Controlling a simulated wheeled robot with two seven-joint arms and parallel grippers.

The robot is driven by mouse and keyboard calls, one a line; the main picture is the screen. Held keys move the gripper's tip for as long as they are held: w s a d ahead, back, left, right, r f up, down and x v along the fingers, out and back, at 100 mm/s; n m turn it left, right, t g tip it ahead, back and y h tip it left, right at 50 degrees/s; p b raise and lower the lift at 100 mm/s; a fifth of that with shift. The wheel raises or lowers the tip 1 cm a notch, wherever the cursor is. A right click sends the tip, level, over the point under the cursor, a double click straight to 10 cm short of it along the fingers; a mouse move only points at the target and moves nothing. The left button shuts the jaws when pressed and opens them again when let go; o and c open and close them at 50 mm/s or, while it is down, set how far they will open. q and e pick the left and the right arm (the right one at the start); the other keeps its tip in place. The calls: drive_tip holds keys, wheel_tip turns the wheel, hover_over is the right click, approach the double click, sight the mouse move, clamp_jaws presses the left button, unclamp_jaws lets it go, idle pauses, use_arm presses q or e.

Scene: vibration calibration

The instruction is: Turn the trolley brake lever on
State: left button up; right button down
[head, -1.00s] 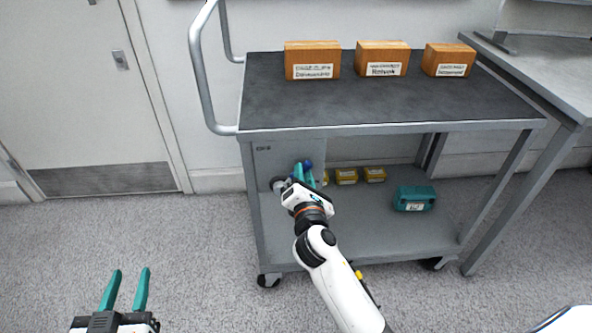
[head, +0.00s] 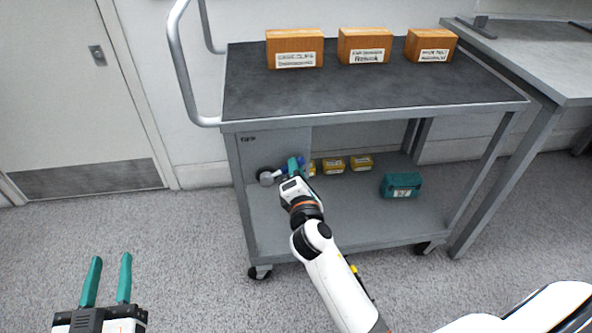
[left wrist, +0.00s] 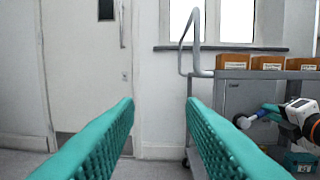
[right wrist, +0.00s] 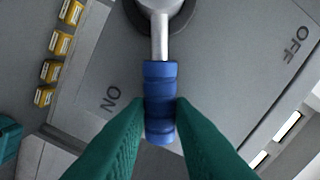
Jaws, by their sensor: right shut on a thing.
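The brake lever has a round hub (head: 265,176) on the grey panel below the trolley's top, a metal shaft and a blue grip (right wrist: 160,85). In the head view it points right and slightly up. My right gripper (head: 295,167) is shut on the blue grip, one finger on each side in the right wrist view. There the ON mark (right wrist: 111,98) lies left of the lever and the OFF mark (right wrist: 295,44) at upper right; the lever is nearer ON. My left gripper (head: 108,260) is open and empty, away from the trolley (head: 370,108).
Three cardboard boxes (head: 294,48) stand on the trolley top. Small yellow boxes (head: 333,166) and a teal case (head: 401,186) are on the lower shelf. A grey table (head: 540,60) stands at right, a door (head: 65,90) at left. Floor in front is clear.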

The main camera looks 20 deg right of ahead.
drive_tip(key=shift+f, duration=0.15)
drive_tip(key=c, duration=1.2)
unclamp_jaws()
drive_tip(key=shift+c, duration=0.2)
use_arm(q)
wheel_tip(320, 180, down, 2)
drive_tip(key=shift+s+a+f+g+y+p, duration=0.15)
drive_tip(key=shift+g+y+p, duration=0.15)
drive_tip(key=shift+g, duration=0.5)
use_arm(e)
drive_tip(key=v, duration=1.2)
